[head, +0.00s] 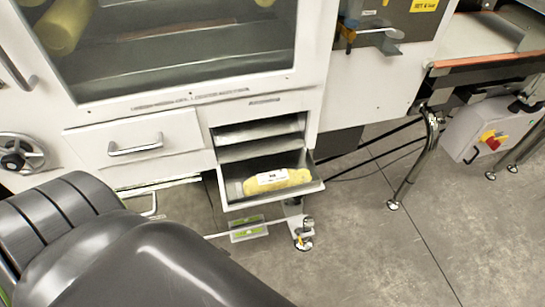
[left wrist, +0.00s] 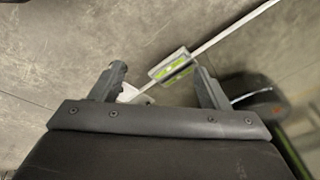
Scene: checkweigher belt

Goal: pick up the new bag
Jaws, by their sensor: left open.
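A yellow bag (head: 296,178) with a white printed label lies in an open pull-out tray (head: 312,187) low on the front of a white machine in the head view. The bag does not show in the left wrist view. My left gripper (left wrist: 163,82) is in the left wrist view, with its two dark fingers wide apart and nothing between them. It points at the floor area, where a green-marked plate (left wrist: 172,66) on a thin rail is seen. In the head view my left gripper cannot be made out. My right gripper is in neither view.
A closed drawer with a handle (head: 135,148) is left of the tray, and a handwheel (head: 18,153) is farther left. A levelling foot (head: 303,240) stands below the tray. A conveyor leg (head: 418,160) and switch box (head: 492,135) are at right. The front floor (head: 380,260) is clear.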

